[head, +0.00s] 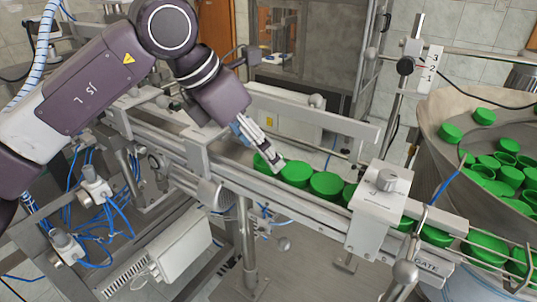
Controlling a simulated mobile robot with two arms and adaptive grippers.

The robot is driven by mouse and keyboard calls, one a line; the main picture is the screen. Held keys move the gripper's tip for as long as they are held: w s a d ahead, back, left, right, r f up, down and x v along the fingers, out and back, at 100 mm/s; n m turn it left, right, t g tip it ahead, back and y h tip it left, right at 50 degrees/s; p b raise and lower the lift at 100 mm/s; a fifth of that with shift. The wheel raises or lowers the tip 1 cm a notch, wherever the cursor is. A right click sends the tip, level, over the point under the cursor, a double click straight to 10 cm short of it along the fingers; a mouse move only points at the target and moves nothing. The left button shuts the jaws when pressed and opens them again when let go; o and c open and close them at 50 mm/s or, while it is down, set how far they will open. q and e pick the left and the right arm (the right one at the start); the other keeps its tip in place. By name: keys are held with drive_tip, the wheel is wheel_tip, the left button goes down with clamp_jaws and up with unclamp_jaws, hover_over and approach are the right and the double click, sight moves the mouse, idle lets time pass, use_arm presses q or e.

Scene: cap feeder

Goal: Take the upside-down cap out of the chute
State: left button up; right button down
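A row of green caps lies in the chute (225,150), a metal channel running from upper left to lower right. The front cap (260,163) is partly hidden by the fingers of my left gripper (274,165). The fingers point down at this cap and seem to touch or overlap it; I cannot tell whether they are shut on it. The caps behind it, such as the second cap (296,172) and the third cap (326,183), show smooth closed tops. Which way up the front cap lies is not clear. My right gripper is not in view.
A white block with a knob (388,181) bridges the chute, with more caps beyond it. A plate marked GATE (427,267) sits at lower right. A large bowl (440,110) of loose caps stands at right. Rails line the chute; its left stretch is empty.

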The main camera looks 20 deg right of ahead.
use_arm(q)
drive_tip(key=shift+p+x, duration=0.35)
drive_tip(key=shift+x, duration=0.65)
drive_tip(key=shift+s+f, duration=0.2)
drive_tip(key=shift+f, duration=0.1)
drive_tip(key=shift+d, duration=0.1)
drive_tip(key=shift+w, duration=0.1)
drive_tip(key=shift+c, duration=1)
drive_tip(key=c, duration=0.4)
drive_tip(key=shift+c, duration=0.2)
